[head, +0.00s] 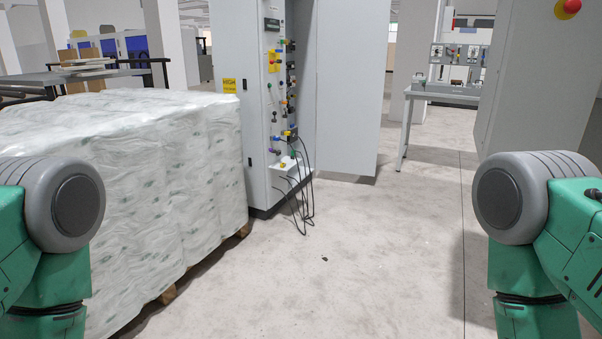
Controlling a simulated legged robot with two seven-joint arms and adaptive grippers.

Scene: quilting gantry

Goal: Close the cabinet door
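A tall light grey cabinet (230,50) stands ahead, just left of the middle of the head view. Its front carries a dark display, coloured knobs and plugged cables. A wide, flat grey door panel (347,85) stands swung out to the right of the cabinet front. The door reads as open, and no handle shows on the side facing me. Black cables (303,190) hang from the lower cabinet front toward the floor. Green and grey links of my arms show at the left and right edges. Both grippers are out of view, and nothing touches the door.
A wrapped pallet stack (130,190) fills the left, close to the cabinet. A table with equipment (445,88) stands behind at right. A grey housing with a red button (545,70) is at far right. The floor (350,260) ahead is clear.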

